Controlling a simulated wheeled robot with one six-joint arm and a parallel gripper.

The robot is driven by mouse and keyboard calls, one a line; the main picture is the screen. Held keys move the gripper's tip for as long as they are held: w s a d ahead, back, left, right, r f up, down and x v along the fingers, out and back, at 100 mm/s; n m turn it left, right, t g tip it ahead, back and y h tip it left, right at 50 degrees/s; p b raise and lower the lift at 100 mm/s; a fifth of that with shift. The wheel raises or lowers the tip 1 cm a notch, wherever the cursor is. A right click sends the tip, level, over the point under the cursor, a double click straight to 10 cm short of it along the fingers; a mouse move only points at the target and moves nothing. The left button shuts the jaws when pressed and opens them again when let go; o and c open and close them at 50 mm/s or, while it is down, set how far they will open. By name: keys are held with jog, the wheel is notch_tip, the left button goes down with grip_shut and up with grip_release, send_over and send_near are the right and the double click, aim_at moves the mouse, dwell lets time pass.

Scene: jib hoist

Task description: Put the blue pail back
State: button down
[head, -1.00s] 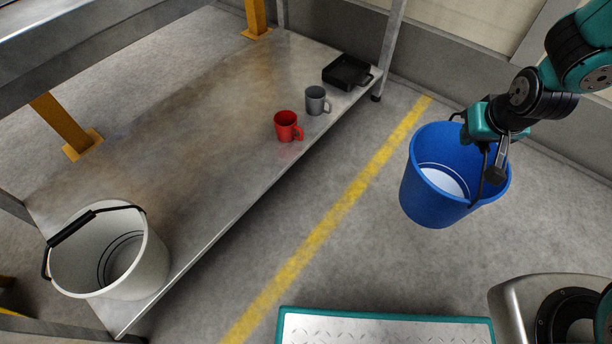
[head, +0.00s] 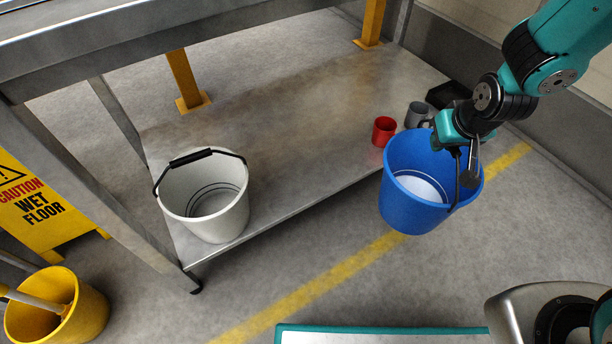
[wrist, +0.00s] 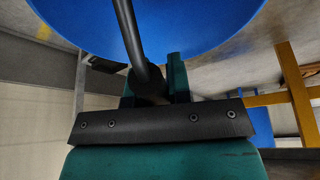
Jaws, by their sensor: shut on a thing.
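The blue pail (head: 410,205) hangs upright in the head view at the right, in front of the metal shelf (head: 290,130). A white disc-like bottom shows inside it. My gripper (head: 462,150) is shut on the pail's dark handle at the pail's right rim. In the wrist view, the dark handle (wrist: 137,45) runs up from between my jaws (wrist: 152,88), and the blue pail (wrist: 190,22) fills the top. The jaw tips are partly hidden by the handle in the head view.
A white pail (head: 215,215) stands on the shelf's left end. A red mug (head: 383,131), a grey mug (head: 417,113) and a black tray (head: 447,94) stand at its right end, close to the blue pail in the picture. A yellow bucket (head: 85,318) and wet floor sign (head: 40,205) are at left.

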jog(key=a+f+n+y+b, duration=0.25)
jog(key=a+n+b, duration=0.2)
jog(key=a, duration=1.35)
jog(key=w+a+f+b, duration=0.4)
jog(key=w+a+b, duration=0.3)
jog(key=w, duration=0.8)
jog(key=a+n, duration=0.1)
jog(key=a, duration=0.2)
jog(key=shift+w+g, duration=0.15)
jog(key=shift+g, duration=0.15)
jog(key=shift+a+f+h, duration=0.1)
jog(key=shift+f+h, duration=0.1)
jog(key=shift+h, duration=0.05)
jog(key=c, duration=1.1)
grip_release()
jog(key=shift+f, duration=0.1)
jog(key=shift+o, duration=0.2)
